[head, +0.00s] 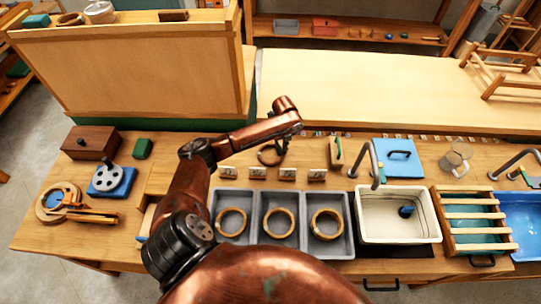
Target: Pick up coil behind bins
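Three grey bins stand in a row near the front of the bench: a left bin (217,196), a middle bin (264,197) and a right bin (311,198). Each holds one tan coil: left (230,222), middle (279,222) and right (326,224). Behind the middle bin, a brownish curved shape (268,157) that looks like another coil shows right at my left gripper (274,151). My copper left arm reaches over from the front and its wrist points down there. The fingers are small and dark, so their opening and any grip are unclear. My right gripper is out of view.
Several small label blocks (258,172) line the space behind the bins. A white basin (397,238) with a faucet (376,165) stands to the right, beside a slatted rack (466,222). A wooden box (92,143) and a tall wooden panel (130,70) are on the left.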

